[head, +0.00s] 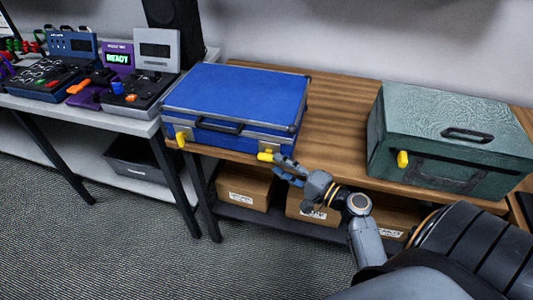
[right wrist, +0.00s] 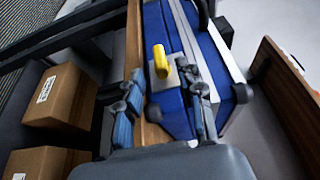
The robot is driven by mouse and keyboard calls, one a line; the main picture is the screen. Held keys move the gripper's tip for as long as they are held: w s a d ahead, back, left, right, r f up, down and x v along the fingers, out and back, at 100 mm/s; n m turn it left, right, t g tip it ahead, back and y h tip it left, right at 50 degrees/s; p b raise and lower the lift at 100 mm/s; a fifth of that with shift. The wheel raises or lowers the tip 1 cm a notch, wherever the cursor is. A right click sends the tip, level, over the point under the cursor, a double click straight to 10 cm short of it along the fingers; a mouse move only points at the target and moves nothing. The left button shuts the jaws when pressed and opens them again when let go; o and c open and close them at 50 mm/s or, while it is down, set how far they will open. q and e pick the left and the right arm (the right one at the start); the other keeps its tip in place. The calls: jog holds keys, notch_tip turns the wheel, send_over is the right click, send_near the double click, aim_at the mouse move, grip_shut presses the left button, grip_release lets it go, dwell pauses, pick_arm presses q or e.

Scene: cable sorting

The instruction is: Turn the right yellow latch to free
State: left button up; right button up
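A blue case (head: 240,100) with silver edges lies closed on the wooden bench. Its right yellow latch (head: 265,156) sits on a metal plate on the front face and points sideways to the left. The left yellow latch (head: 180,139) hangs at the case's left front. My right gripper (head: 284,168) is just in front of the right latch. In the right wrist view the gripper (right wrist: 163,84) is open, with its fingers apart and the yellow latch (right wrist: 160,62) ahead between the tips. Contact cannot be told. My left gripper is not in view.
A green case (head: 450,130) with a yellow latch (head: 402,159) stands on the right of the bench. Cardboard boxes (head: 244,186) sit on the shelf below. A grey table (head: 130,124) with electronic devices is at left. Bench surface between the cases is clear.

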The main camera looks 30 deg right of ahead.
aim_at(274, 162)
jog(key=x, duration=0.5)
jog(key=shift+w+a+p, duration=0.15)
jog(key=shift+w+p, duration=0.15)
jog(key=shift+p, duration=0.1)
grip_shut()
